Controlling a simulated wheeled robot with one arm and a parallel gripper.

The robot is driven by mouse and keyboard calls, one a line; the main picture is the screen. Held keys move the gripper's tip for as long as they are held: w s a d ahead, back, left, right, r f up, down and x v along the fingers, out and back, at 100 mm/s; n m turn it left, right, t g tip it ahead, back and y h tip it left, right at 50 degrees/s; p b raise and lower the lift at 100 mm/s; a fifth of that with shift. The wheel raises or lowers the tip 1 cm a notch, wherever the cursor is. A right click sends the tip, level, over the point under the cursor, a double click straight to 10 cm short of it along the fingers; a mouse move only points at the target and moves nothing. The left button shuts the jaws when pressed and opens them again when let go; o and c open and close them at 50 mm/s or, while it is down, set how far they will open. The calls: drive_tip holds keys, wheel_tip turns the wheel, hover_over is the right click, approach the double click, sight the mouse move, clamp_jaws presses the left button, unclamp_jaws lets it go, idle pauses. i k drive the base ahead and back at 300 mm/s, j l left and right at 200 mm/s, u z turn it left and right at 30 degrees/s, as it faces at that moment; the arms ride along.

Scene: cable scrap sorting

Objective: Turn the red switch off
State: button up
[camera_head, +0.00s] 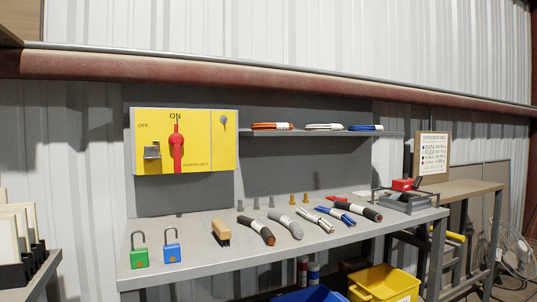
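The red switch (176,148) is a rotary handle on a yellow panel (215,157) fixed to the grey backboard at the left. Its handle is upright, with its narrow end pointing up at the ON label. The OFF label (143,126) is up and to the left of the handle. A grey metal hasp or latch (152,152) sits on the panel, left of the handle. My gripper is not in view.
A green padlock (139,255) and a blue padlock (172,250) stand on the grey bench (195,257) below the panel. A brush (221,232) and several cable pieces lie to the right. A shelf (300,133) holds cable coils. Yellow bin (384,284) below.

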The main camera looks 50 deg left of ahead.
sight(176, 140)
drive_tip(key=u, duration=2.2)
